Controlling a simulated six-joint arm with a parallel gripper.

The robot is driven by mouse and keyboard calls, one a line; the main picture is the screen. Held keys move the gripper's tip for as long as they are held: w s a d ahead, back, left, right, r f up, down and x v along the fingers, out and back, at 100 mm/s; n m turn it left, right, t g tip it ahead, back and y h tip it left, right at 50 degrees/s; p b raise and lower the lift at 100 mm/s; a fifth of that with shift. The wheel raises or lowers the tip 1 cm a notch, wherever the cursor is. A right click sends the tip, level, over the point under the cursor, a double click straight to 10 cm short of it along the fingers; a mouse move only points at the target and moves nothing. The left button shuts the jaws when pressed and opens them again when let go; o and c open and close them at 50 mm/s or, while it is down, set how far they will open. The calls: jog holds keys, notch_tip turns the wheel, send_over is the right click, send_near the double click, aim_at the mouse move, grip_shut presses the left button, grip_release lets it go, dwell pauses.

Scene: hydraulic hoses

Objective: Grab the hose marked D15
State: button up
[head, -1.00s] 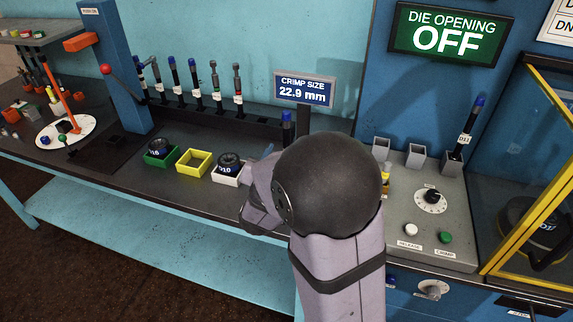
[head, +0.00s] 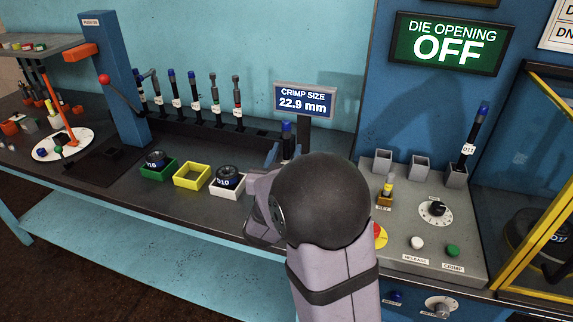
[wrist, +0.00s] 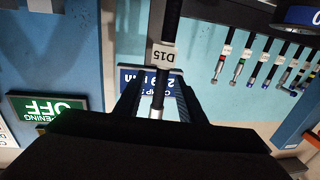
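The hose marked D15 (wrist: 168,32) is a dark hose with a white label and a silver end, seen upside down in the wrist view. In the head view its blue-capped top (head: 287,140) shows in front of the crimp size sign, and my arm hides its lower part. My gripper (wrist: 157,108) has its two dark fingers on either side of the hose. Gaps show between the hose and the fingers, so it is open around the hose. In the head view only part of a finger (head: 272,155) shows, just left of the hose.
Several other labelled hoses (head: 194,95) stand in the rack to the left. Green, yellow (head: 178,182) and white boxes sit in front of it. The crimp size sign (head: 304,99) stands close behind. A control panel (head: 400,255) with the D11 hose (head: 474,130) is to the right.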

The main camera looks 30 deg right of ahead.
jog(key=shift+p+x, duration=0.9)
jog(key=shift+x, duration=1.7)
jog(key=shift+a, duration=0.1)
grip_shut()
